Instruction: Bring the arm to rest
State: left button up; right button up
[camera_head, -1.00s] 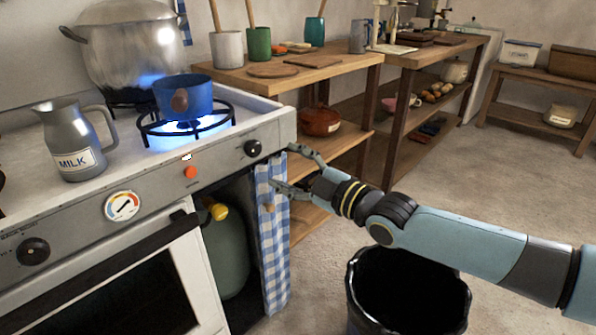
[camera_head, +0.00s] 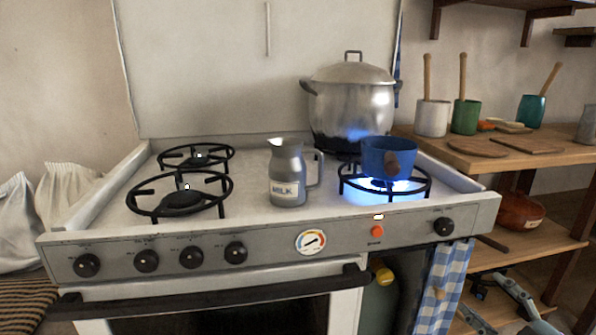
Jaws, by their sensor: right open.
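My right gripper (camera_head: 480,293) shows at the lower right edge, in front of the wooden shelves and just right of the checked cloth. Its two fingers are spread apart with nothing between them. The rest of the right arm is cut off by the bottom of the picture. My left gripper is not in view. The stove (camera_head: 250,225) stands right ahead. A blue saucepan (camera_head: 385,158) sits on the lit right burner, with blue flame under it.
A grey milk jug (camera_head: 287,180) and a large lidded pot (camera_head: 352,105) stand on the stove. A blue checked cloth (camera_head: 440,285) hangs below the right knob (camera_head: 443,226). Wooden shelves (camera_head: 540,245) with a brown pot (camera_head: 520,211) are close to my right gripper.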

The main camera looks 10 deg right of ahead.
jog(key=s+a+f+m+g, duration=0.1)
jog(key=s+f+m+g, duration=0.15)
jog(key=s+f, duration=0.55)
jog(key=s+f+m+g+h, duration=0.1)
jog(key=s+f+g, duration=0.3)
jog(key=f, duration=0.8)
jog(key=s+a+f+m+g, duration=0.1)
jog(key=s+f+m+g, duration=0.1)
jog(key=s+f, duration=0.6)
jog(key=s+a+f+m+g, duration=0.2)
jog(key=s+f+g, duration=0.2)
jog(key=s, duration=0.8)
jog(key=s+a+f+m+g, duration=0.2)
jog(key=s+f, duration=0.6)
jog(key=s, duration=0.5)
jog(key=shift+s+m+g, duration=0.15)
jog(key=shift+m+g, duration=0.3)
jog(key=shift+g, duration=0.6)
